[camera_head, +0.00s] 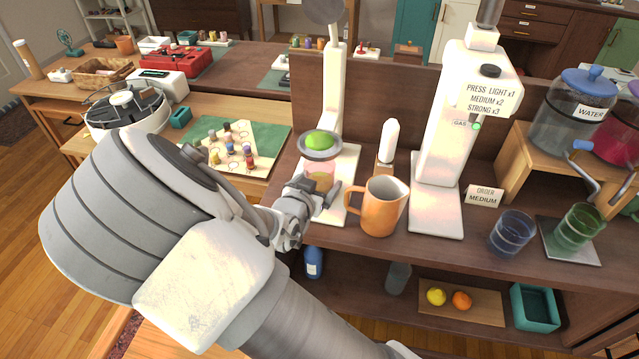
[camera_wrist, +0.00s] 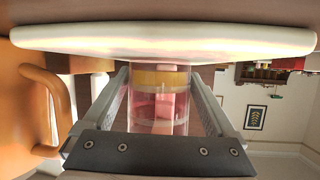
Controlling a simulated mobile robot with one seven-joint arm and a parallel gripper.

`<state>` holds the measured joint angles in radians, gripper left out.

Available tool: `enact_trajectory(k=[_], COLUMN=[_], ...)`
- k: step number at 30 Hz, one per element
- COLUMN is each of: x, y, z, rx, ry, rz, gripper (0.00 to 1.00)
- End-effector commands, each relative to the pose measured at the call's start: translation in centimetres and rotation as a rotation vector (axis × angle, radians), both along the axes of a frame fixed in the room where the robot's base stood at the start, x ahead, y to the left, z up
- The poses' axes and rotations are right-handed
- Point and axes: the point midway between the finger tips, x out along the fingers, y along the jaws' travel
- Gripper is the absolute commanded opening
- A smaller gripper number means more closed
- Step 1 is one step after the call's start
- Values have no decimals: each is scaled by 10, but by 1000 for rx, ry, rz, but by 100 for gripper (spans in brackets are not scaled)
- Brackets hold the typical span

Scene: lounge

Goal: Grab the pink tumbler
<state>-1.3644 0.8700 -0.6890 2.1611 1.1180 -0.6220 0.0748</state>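The pink tumbler (camera_head: 320,179) is a clear pink cup standing upright on the white base of the press, under its round head. In the wrist view the tumbler (camera_wrist: 158,105) shows an orange-yellow band and sits between my two fingers. My gripper (camera_head: 318,192) reaches in low from the left, with a finger on either side of the tumbler. In the wrist view my gripper (camera_wrist: 160,85) looks open, with narrow gaps beside the tumbler; contact at the fingertips is hard to judge. The tumbler's lower part is partly hidden by my gripper in the head view.
An orange pitcher (camera_head: 380,208) stands close to the right of the tumbler. The white press (camera_head: 336,90) holds a green fruit (camera_head: 320,140) above it. A white bottle (camera_head: 389,142), a white dispenser (camera_head: 440,160) and blue (camera_head: 511,233) and green (camera_head: 577,230) tumblers are further right.

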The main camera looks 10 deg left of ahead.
Motion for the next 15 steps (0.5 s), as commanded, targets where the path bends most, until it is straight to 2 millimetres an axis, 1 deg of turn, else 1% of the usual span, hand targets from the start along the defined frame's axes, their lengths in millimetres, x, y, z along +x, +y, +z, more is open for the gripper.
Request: enact_trajectory(k=[1, 2, 3, 5, 6, 8, 9, 13, 14, 15], x=[0, 0, 0, 0, 0, 0, 0, 0, 0, 0], y=[0, 0, 0, 0, 0, 0, 0, 0, 0, 0], z=[0, 0, 0, 0, 0, 0, 0, 0, 1, 1], rx=[0, 0, 0, 0, 0, 0, 0, 0, 0, 0], ry=[0, 0, 0, 0, 0, 0, 0, 0, -2, -2], rz=[0, 0, 0, 0, 0, 0, 0, 0, 0, 0], gripper=[80, 75, 68, 57, 50, 39, 32, 8, 6, 6])
